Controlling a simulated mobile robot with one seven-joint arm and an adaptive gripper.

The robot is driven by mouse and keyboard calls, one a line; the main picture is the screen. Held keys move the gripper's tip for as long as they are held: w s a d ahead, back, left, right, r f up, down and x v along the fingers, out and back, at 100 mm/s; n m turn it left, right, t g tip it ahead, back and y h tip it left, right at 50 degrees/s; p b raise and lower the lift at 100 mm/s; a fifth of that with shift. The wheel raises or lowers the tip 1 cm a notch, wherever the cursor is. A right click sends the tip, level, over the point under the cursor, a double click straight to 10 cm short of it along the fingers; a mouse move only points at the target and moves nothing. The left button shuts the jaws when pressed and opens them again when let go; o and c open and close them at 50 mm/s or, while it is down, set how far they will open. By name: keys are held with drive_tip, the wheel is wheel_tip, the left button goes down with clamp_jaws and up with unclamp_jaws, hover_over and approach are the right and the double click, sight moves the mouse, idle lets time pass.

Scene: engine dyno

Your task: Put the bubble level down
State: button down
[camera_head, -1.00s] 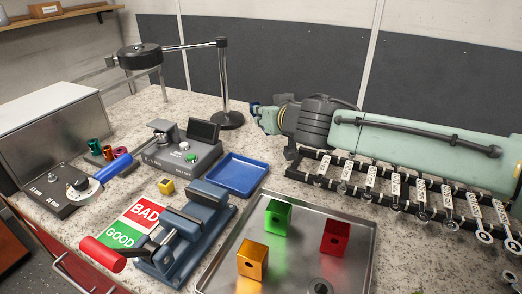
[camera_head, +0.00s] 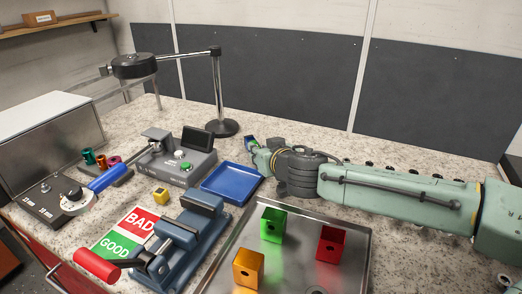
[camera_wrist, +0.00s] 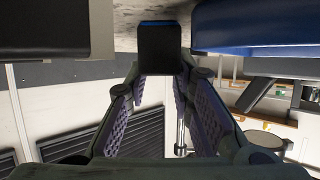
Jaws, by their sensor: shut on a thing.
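The bubble level (camera_wrist: 160,48) is a small dark block with a blue edge between my fingertips in the wrist view. In the head view only a small blue and dark bit of it (camera_head: 250,142) shows at the tip of my gripper (camera_head: 256,150). My gripper (camera_wrist: 158,82) is shut on it, just beyond the far right corner of the blue tray (camera_head: 231,183). The pale counter lies close to the level in the wrist view; whether they touch I cannot tell.
A blue vise (camera_head: 190,235) and a metal tray (camera_head: 310,212) with coloured blocks are in front. A lamp base (camera_head: 222,127) stands behind. Speckled counter (camera_head: 290,135) is bare behind my gripper.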

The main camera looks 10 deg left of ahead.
drive_tip(key=c, duration=1.4)
unclamp_jaws()
